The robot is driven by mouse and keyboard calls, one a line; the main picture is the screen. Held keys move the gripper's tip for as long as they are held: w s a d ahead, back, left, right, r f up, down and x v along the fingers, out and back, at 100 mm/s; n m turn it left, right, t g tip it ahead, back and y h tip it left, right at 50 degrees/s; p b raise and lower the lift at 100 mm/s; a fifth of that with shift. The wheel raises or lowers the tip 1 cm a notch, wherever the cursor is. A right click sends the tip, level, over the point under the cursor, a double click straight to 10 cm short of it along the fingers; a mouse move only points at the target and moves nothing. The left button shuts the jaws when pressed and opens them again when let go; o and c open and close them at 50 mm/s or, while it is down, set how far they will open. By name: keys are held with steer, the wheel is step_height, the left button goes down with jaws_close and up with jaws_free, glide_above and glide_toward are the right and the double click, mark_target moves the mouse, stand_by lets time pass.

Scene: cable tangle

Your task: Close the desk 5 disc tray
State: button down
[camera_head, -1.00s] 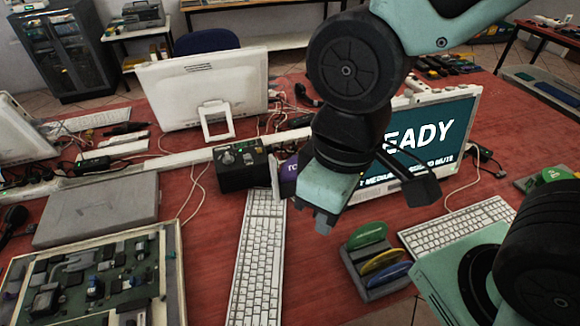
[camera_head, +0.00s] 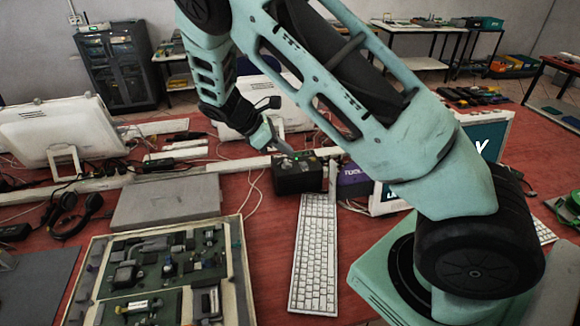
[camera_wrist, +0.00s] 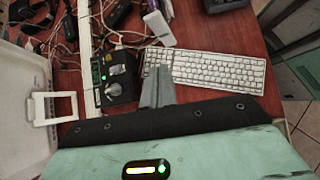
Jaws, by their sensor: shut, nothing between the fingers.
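My gripper (camera_head: 286,149) is shut and empty. In the head view it hangs above the far side of a black box (camera_head: 298,178), in front of a white monitor's back. In the wrist view its closed fingers (camera_wrist: 158,92) point toward the desk between the black box (camera_wrist: 118,80) and a white keyboard (camera_wrist: 215,70). A thin pale upright slab (camera_head: 333,178) stands right of the box, by a purple item; I cannot tell whether it is the disc tray. The lit screen (camera_head: 488,150) at right is mostly hidden by my arm. No desk number is readable.
A keyboard (camera_head: 315,250) lies in front of the black box. A grey closed case (camera_head: 168,202) and an open circuit-board unit (camera_head: 165,275) are at left. White monitors (camera_head: 65,130) stand behind, with cables around them. Bare red desk shows left of the keyboard.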

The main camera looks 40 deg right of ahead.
steer(key=p, duration=0.5)
glide_toward(331, 168)
step_height(331, 168, down, 4)
steer(key=d, duration=0.3)
steer(key=shift+s+d+f, duration=0.3)
steer(key=shift+s+d, duration=0.1)
steer(key=shift+s, duration=0.35)
steer(key=s+d, duration=0.2)
steer(key=d, duration=0.2)
steer(key=s+d, duration=0.1)
steer(key=d, duration=0.3)
steer(key=s+d, duration=0.2)
steer(key=d, duration=0.1)
steer(key=shift+s+d+b, duration=0.3)
steer(key=shift+s+d, duration=0.05)
steer(key=shift+d, duration=0.05)
steer(key=shift+s+d, duration=0.15)
steer(key=shift+d, duration=0.1)
